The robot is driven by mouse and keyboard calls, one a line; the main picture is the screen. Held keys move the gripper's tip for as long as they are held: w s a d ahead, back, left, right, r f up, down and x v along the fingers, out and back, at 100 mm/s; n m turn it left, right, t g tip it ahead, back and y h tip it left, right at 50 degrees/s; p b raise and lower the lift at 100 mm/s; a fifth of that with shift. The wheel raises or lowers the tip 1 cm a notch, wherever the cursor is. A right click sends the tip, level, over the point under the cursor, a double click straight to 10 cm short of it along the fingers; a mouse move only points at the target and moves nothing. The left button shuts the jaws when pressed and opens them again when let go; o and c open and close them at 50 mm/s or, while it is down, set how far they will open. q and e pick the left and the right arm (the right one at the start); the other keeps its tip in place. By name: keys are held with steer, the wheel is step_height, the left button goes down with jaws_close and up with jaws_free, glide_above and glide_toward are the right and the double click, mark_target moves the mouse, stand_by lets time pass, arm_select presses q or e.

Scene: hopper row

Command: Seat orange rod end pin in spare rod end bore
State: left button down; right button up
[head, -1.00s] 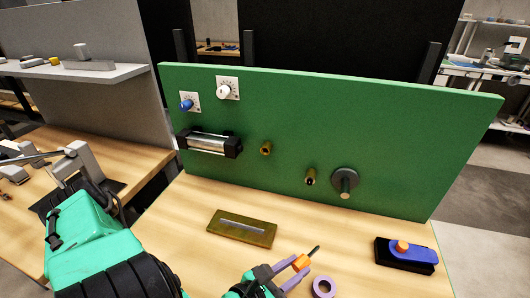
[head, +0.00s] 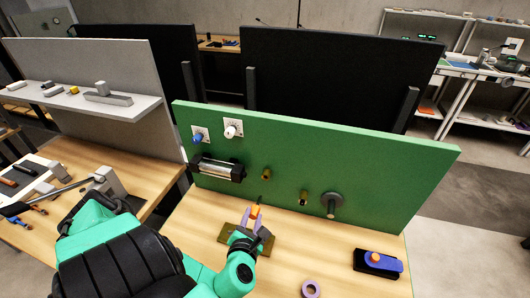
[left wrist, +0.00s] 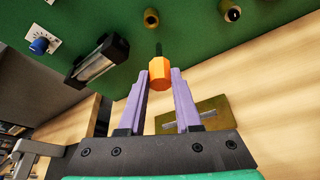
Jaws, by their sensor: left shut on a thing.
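My left gripper (head: 253,216) is shut on the orange rod end pin (head: 255,210). In the left wrist view, the orange hex body of the pin (left wrist: 161,72) sits between the purple fingertips (left wrist: 161,86), its dark tip pointing away toward the green panel. The tip looks apart from the panel. Two small brass sockets stick out of the panel: a left one (head: 266,174) and a right one (head: 303,198). They also show in the left wrist view, left (left wrist: 151,18) and right (left wrist: 231,12). I cannot tell which is the spare bore. My right gripper is out of view.
The green panel (head: 400,175) carries a blue knob (head: 198,135), a white knob (head: 231,129), a cylinder (head: 217,168) and a grey round fitting (head: 331,204). A brass plate (head: 229,234) lies under the gripper. A purple ring (head: 311,288) and a blue-black block (head: 377,263) lie on the bench.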

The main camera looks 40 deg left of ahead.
arm_select(q)
steer(key=shift+w+a+r+y, duration=0.1)
steer(key=shift+a+r+y, duration=0.2)
steer(key=shift+a, duration=0.15)
steer(key=shift+w+a, duration=0.4)
steer(key=shift+w, duration=0.45)
steer(key=shift+w+a, duration=0.4)
steer(key=shift+w, duration=0.45)
steer(key=shift+w+a, duration=0.4)
steer(key=shift+w, duration=0.45)
steer(key=c, duration=1.2)
jaws_free()
jaws_close()
